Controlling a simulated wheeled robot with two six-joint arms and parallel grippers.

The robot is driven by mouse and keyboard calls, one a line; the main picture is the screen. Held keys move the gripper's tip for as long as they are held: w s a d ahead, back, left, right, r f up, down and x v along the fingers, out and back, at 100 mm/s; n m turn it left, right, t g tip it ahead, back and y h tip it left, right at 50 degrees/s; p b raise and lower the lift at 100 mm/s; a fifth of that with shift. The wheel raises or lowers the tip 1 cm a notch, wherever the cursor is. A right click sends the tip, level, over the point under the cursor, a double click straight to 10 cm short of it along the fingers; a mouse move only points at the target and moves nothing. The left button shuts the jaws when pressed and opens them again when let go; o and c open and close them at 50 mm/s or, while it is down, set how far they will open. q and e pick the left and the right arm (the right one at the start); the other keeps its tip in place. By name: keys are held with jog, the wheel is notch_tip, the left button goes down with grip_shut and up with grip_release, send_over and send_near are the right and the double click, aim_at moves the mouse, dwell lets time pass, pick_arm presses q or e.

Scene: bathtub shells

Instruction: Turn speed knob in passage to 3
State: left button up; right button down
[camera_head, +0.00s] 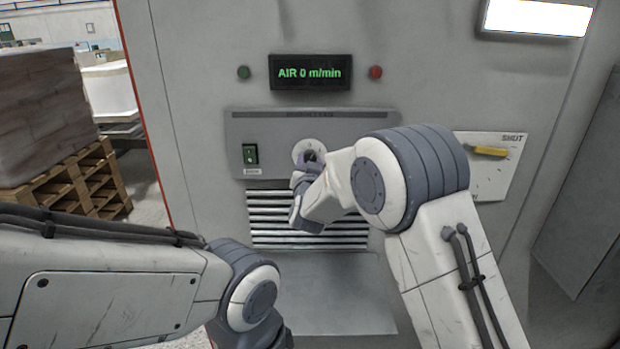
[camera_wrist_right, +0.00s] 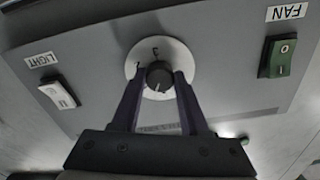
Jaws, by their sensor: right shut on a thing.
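The dark round speed knob (camera_wrist_right: 158,75) sits on a white round dial plate (camera_wrist_right: 143,56) in the right wrist view. My right gripper (camera_wrist_right: 158,84) is shut on the knob, with one finger on each side of it. In the head view the dial plate (camera_head: 303,146) shows behind my right gripper (camera_head: 308,163), which hides most of the knob. A pale pointer line shows on the knob, but the dial marks are too small to read surely. The display (camera_head: 310,72) reads "AIR 0 m/min". My left gripper is not in view; only its arm shows at the lower left.
A green FAN switch (camera_head: 250,154) is beside the dial, and a white LIGHT switch (camera_wrist_right: 57,95) is on its other side. A vent grille (camera_head: 270,220) lies below. A yellow handle (camera_head: 487,151) on a SHUT plate is at right. A loaded pallet (camera_head: 75,185) stands at left.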

jog(key=shift+m+b, duration=12.9)
jog(key=shift+m, duration=2.2)
jog(key=shift+c, duration=2.1)
grip_release()
jog(key=shift+r, duration=0.1)
jog(key=shift+s, duration=0.1)
